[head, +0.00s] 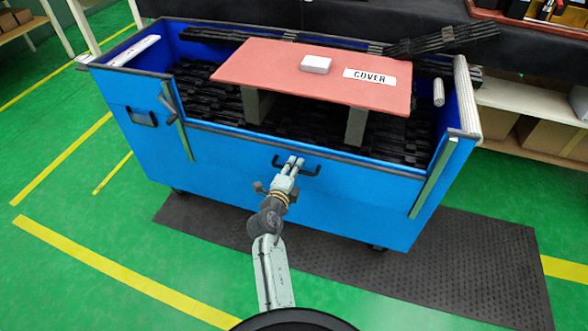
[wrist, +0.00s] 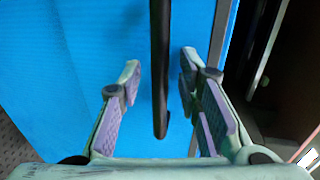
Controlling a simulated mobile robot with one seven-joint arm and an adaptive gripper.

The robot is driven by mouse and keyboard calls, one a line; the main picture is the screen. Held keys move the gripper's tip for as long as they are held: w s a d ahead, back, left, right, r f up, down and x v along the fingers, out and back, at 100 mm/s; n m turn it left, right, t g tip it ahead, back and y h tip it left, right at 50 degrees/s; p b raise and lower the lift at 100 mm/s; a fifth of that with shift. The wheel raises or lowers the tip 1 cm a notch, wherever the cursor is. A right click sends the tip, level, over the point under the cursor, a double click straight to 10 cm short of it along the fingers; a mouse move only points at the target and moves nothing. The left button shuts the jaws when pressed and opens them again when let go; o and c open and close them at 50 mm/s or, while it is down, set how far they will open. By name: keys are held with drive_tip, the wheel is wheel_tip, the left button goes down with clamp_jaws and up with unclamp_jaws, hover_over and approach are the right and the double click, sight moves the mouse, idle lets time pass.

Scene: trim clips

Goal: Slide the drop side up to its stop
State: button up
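The blue drop side (head: 240,165) is the front panel of a blue bin, between two grey-green upright rails. Its dark top edge sits low, below the bin's corners. A black bar handle (head: 312,171) is on its upper middle; it also shows in the wrist view (wrist: 160,60). My gripper (head: 292,163) is at the handle. In the wrist view my gripper (wrist: 160,75) is open, with one finger on each side of the bar and a gap on both sides. The left rail (head: 184,135) and right rail (head: 434,178) show in the head view.
A red board marked COVER (head: 285,75) lies on grey supports in the bin, with a white block (head: 316,64) on it. Black slotted parts (head: 215,95) fill the bin. A dark lever (head: 167,105) is by the left rail. A black mat (head: 470,265) lies in front.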

clamp_jaws()
idle(0.8)
